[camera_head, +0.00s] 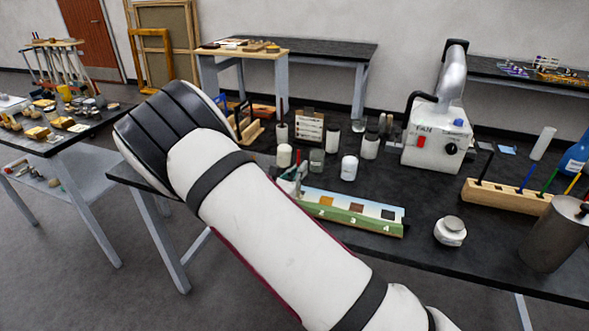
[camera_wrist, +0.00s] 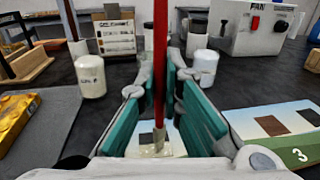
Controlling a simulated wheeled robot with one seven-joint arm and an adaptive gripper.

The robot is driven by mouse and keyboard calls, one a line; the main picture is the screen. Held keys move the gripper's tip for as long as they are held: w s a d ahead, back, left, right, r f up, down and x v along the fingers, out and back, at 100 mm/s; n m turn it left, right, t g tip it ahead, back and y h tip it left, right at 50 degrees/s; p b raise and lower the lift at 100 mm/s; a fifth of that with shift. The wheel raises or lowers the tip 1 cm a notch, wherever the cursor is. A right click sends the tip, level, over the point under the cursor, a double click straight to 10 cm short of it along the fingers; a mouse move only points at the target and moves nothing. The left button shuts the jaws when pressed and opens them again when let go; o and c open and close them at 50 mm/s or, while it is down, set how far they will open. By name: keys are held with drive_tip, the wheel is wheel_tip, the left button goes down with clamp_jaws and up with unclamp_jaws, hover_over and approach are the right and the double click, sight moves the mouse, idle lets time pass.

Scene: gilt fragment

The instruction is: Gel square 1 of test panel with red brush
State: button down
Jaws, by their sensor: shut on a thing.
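The test panel (camera_head: 345,214) lies on the dark bench, a long pale-blue board with a green numbered edge. Its brown and dark squares and the numbers 2, 3 and 4 show in the head view; its left end is hidden by my arm. The panel also shows in the wrist view (camera_wrist: 293,142), partly behind a finger. My gripper (camera_wrist: 160,128) is shut on the red brush (camera_wrist: 160,60), held upright between teal finger pads. The brush tip is low over the panel's left part, by a dark patch. I cannot tell whether it touches. My gripper (camera_head: 292,182) is partly hidden in the head view.
White jars (camera_head: 349,168) stand behind the panel, with a white FAN machine (camera_head: 433,140) behind right. A grey mat (camera_wrist: 45,125) lies at left.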

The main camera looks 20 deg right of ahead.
drive_tip(key=shift+s+d, duration=0.25)
drive_tip(key=shift+d, duration=0.1)
drive_tip(key=shift+w+a+b, duration=0.45)
drive_tip(key=shift+w+a, duration=0.35)
drive_tip(key=shift+a, duration=0.25)
wheel_tip(320, 180, up, 4)
drive_tip(key=shift+p, duration=1.1)
drive_tip(key=shift+f, duration=0.1)
drive_tip(key=f, duration=0.1)
drive_tip(key=w+f+b, duration=0.1)
drive_tip(key=d+f, duration=0.1)
drive_tip(key=shift+w+d+b, duration=0.1)
drive_tip(key=shift+w+b, duration=0.2)
drive_tip(key=shift+b, duration=0.1)
